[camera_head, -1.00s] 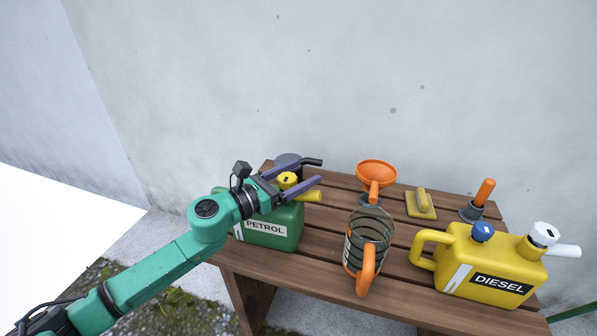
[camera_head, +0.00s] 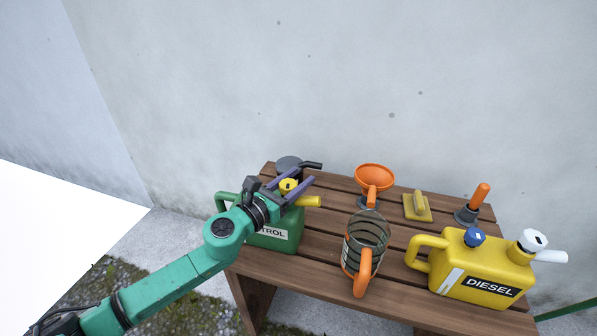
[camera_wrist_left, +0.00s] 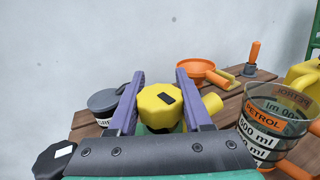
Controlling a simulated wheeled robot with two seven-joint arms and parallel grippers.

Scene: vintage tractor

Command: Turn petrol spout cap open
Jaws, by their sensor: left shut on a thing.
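The green petrol can (camera_head: 268,236) stands at the left end of the wooden bench, its label partly hidden by my arm. Its yellow spout cap (camera_head: 288,186) sits on top, with a yellow spout (camera_head: 308,201) pointing right. My left gripper (camera_head: 297,181) has its purple fingers on either side of the cap and is shut on it. In the left wrist view the yellow cap (camera_wrist_left: 160,106), with a dark mark on top, lies between the two fingers (camera_wrist_left: 158,85). A black cap (camera_wrist_left: 54,160) shows at that view's lower left. My right gripper is out of view.
A clear measuring jug (camera_head: 366,240) with an orange handle stands right of the can. An orange funnel (camera_head: 374,177), a dark grey can (camera_head: 287,163), a yellow brush-like tool (camera_head: 417,206) and an orange-handled tool (camera_head: 478,197) stand behind. A yellow diesel can (camera_head: 470,272) stands at right.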

